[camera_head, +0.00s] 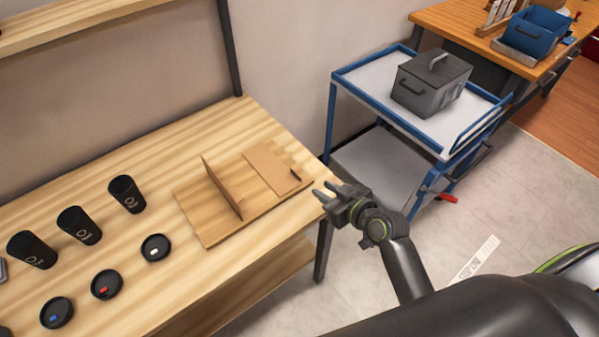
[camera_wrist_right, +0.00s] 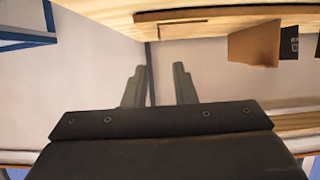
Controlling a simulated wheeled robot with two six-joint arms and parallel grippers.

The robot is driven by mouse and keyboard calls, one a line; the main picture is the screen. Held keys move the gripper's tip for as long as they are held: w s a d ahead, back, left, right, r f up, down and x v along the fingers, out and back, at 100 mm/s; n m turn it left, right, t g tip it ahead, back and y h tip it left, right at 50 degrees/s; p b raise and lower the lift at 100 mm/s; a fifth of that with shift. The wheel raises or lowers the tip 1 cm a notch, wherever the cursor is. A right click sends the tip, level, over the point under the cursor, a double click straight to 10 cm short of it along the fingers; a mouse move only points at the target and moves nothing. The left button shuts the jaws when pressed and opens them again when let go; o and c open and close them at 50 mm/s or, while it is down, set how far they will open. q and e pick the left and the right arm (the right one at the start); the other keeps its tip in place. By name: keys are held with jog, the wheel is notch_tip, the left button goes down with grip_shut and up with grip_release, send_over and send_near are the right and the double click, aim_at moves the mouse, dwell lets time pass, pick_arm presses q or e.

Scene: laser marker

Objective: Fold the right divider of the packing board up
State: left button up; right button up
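The packing board (camera_head: 215,231) is a thin wooden sheet lying on the wooden table near its right end. One brown divider (camera_head: 222,187) stands upright across the board; an upright brown panel also shows in the right wrist view (camera_wrist_right: 255,45). The right divider (camera_head: 270,171) lies flat on the board's right part, with a small raised strip along its right side. My right gripper (camera_head: 322,192) is off the table's right edge, to the right of the board and apart from it. Its fingers (camera_wrist_right: 158,88) are spread with nothing between them. My left gripper is not in view.
Several black cups (camera_head: 79,226) and black lids (camera_head: 156,248) with coloured marks stand left of the board. A blue-framed cart (camera_head: 365,76) carrying a grey lidded box (camera_head: 430,83) stands behind and right of my right gripper. Table front of the board is clear.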

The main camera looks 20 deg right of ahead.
jog(key=x, duration=1.2)
jog(key=shift+f+p, duration=0.1)
jog(key=shift+p, duration=0.2)
jog(key=shift+c, duration=0.5)
grip_shut()
dwell(0.4)
